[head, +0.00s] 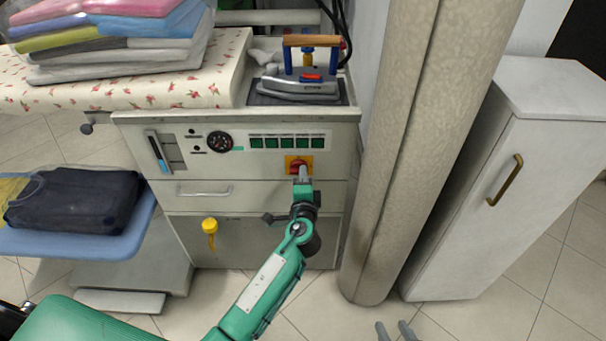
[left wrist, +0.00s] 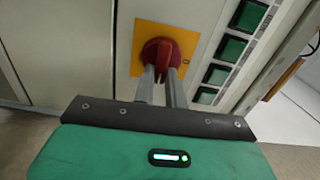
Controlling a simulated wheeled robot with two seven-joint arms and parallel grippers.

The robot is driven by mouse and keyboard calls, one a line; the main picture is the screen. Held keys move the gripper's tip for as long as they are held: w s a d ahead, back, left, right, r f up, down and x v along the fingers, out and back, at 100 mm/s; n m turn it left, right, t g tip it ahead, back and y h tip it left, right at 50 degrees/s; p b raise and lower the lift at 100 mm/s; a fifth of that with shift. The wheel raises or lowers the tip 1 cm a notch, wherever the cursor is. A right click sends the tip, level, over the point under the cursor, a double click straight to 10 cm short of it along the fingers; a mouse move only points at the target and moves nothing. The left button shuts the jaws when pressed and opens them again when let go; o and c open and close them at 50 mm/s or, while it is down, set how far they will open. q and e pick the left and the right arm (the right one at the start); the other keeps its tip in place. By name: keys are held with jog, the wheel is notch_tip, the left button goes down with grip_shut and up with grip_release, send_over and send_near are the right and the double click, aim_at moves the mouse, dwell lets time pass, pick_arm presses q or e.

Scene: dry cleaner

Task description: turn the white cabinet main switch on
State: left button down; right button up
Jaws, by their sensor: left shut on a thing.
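The white cabinet (head: 250,200) stands under the ironing board, and its main switch is a red rotary knob (head: 297,165) on a yellow plate (head: 289,171), at the right of the front panel. The knob (left wrist: 160,51) and plate (left wrist: 192,42) also show in the left wrist view. My left gripper (head: 302,172) is at the knob, shut on it, with its grey fingers (left wrist: 161,76) on the knob's grip. The fingers partly cover the knob, and I cannot read its position. My right gripper (head: 393,329) shows only its two fingertips at the bottom edge, apart and empty.
An iron (head: 298,86) rests on top. A yellow knob (head: 210,226) is lower on the front. A beige column (head: 405,150) and a white locker (head: 500,190) stand close at the right.

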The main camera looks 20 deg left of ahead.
pick_arm(q)
jog(key=shift+m, duration=0.3)
pick_arm(e)
jog(key=shift+d+g, duration=0.3)
pick_arm(q)
jog(key=c, duration=1.4)
grip_release()
jog(key=shift+d, duration=0.1)
jog(key=shift+c, duration=0.2)
jog(key=v, duration=1.3)
jog(key=shift+s, duration=0.4)
pick_arm(e)
jog(key=shift+d+h, duration=0.1)
jog(key=shift+h, duration=0.2)
jog(key=shift+s+f, duration=0.1)
jog(key=shift+f, duration=0.05)
